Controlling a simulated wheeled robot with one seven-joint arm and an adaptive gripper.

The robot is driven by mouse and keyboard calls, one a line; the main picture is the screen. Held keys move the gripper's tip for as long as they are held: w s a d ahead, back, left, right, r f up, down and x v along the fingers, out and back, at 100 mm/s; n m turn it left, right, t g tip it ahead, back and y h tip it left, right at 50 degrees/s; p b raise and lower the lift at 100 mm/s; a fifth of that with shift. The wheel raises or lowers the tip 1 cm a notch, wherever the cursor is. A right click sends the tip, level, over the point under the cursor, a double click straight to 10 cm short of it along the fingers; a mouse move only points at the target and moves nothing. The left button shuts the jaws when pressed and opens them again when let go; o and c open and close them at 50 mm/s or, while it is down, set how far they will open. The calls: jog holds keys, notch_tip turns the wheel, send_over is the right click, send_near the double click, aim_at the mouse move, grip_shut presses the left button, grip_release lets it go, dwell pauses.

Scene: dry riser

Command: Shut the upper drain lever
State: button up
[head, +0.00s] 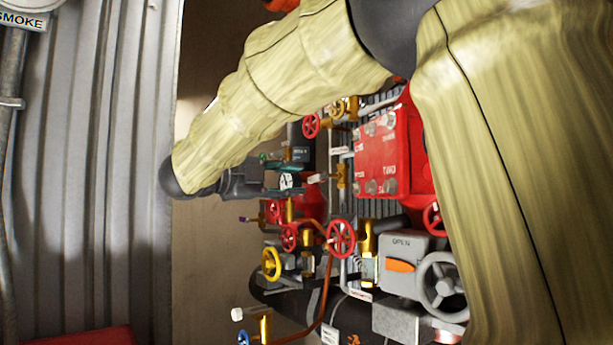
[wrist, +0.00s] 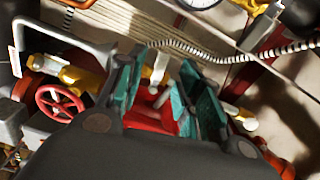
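My gripper (head: 287,171) is in front of the pipework in the head view, beside a small white-ended lever (head: 317,180) near a brass fitting. I cannot tell for sure that this is the upper drain lever. In the wrist view, the teal-padded fingers of my gripper (wrist: 162,95) stand apart. A pale lever-like piece (wrist: 159,68) shows in the gap beyond them, with red metal below; contact is not visible. A white-tipped yellow fitting (wrist: 240,117) is just right of the fingers. Another white-tipped lever on brass (head: 238,314) is low in the head view.
Red handwheels (head: 341,239), a yellow handwheel (head: 271,265) and a red box (head: 382,155) crowd the area. A grey box marked OPEN (head: 401,262) is at lower right. The wrist view shows a red handwheel (wrist: 61,103), a grey bar and a coiled cord (wrist: 215,57).

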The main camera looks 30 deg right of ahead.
aim_at(312, 179)
jog(key=d, duration=0.1)
jog(key=d+p, duration=0.1)
jog(key=d, duration=0.1)
jog(key=shift+s+d+r, duration=0.35)
jog(key=shift+d, duration=0.05)
jog(key=shift+w+d+f+p, duration=0.1)
jog(key=shift+w+d+p, duration=0.1)
jog(key=shift+d, duration=0.25)
jog(key=shift+w+d+f+p, duration=0.1)
jog(key=shift+d+p, duration=0.05)
jog(key=shift+d, duration=0.25)
jog(key=shift+s, duration=0.1)
grip_shut()
